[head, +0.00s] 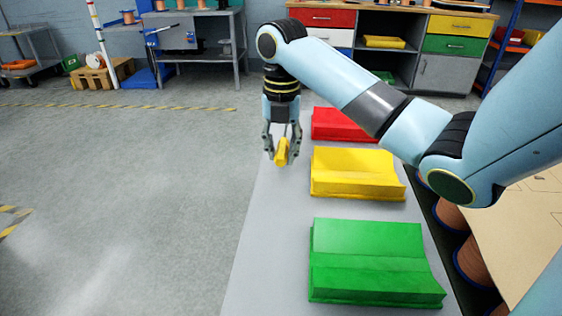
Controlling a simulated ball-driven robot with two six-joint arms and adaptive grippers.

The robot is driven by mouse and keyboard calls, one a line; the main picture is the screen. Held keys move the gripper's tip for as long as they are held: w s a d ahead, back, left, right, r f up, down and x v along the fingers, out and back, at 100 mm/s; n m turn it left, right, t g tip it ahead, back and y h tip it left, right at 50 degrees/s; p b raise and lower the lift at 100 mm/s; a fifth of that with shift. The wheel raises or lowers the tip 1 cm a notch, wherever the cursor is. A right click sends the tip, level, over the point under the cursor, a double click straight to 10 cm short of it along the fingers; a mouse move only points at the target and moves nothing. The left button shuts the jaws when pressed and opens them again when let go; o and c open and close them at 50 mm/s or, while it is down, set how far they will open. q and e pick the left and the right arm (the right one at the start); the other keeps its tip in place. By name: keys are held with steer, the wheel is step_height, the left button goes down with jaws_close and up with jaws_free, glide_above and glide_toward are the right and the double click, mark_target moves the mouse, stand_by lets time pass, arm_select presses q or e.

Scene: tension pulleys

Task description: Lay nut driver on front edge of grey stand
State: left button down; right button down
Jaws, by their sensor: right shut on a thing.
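My right gripper (281,158) points down, shut on a yellow object (282,152), which appears to be the nut driver. Only its short yellow part shows between the fingers. The gripper holds it over the left side of the long grey stand (264,235), left of the yellow cradle. Whether the nut driver touches the surface I cannot tell. My left gripper is not in view.
A red cradle (340,124), a yellow cradle (358,188) and a green cradle (372,276) sit in a row on the grey stand. Copper spools (470,262) are at its right. The floor (120,200) to the left is clear.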

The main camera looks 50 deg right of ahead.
mark_target(281, 175)
step_height(281, 175, down, 4)
steer(key=shift+f+b, duration=0.1)
steer(key=shift+b, duration=0.75)
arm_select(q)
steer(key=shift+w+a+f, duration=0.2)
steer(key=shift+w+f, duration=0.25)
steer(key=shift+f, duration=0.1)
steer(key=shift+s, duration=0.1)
arm_select(e)
steer(key=c, duration=1.1)
jaws_free()
